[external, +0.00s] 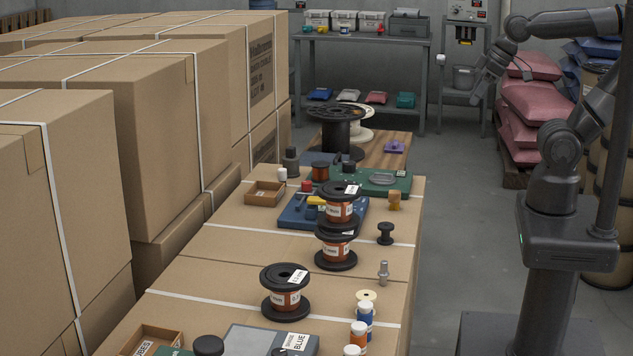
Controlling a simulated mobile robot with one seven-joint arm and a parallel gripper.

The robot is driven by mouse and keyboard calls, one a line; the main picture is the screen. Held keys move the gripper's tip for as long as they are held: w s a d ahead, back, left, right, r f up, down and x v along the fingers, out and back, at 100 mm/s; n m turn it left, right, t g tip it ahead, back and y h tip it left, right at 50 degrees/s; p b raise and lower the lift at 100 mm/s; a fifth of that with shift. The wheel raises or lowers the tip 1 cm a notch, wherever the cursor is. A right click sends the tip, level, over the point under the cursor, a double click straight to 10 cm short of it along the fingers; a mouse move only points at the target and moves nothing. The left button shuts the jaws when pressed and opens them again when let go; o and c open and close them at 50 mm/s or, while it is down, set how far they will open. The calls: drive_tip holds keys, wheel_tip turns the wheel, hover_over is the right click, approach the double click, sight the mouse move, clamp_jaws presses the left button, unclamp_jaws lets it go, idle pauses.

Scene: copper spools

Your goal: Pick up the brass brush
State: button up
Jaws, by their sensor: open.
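A small tan-brown upright piece (395,201) stands near the right edge of the carton-top work surface, and it may be the brass brush. It is too small to make out bristles, so I cannot be sure. My gripper (476,101) is open and empty, raised in the air to the right of the work surface. It is well apart from the tan-brown piece.
Copper spools (286,299) stand on the strapped carton top, two of them stacked (338,236). A small black spool (386,234) and a metal fitting (383,272) are near the right edge. A green board (399,181) lies behind. Tall cartons (150,110) wall off the left.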

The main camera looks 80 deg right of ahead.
drive_tip(key=shift+w, duration=0.1)
drive_tip(key=g, duration=0.6)
hover_over(398, 192)
drive_tip(key=f, duration=1.9)
drive_tip(key=shift+s+d+f, duration=0.2)
drive_tip(key=shift+d+f, duration=0.05)
drive_tip(key=shift+f, duration=0.1)
drive_tip(key=shift+w+a+f, duration=0.1)
drive_tip(key=shift+w+f, duration=0.05)
drive_tip(key=shift+f, duration=2.65)
drive_tip(key=shift+w+f, duration=0.1)
drive_tip(key=shift+f, duration=2.7)
drive_tip(key=shift+c, duration=0.3)
drive_tip(key=c, duration=1)
drive_tip(key=shift+r, duration=0.1)
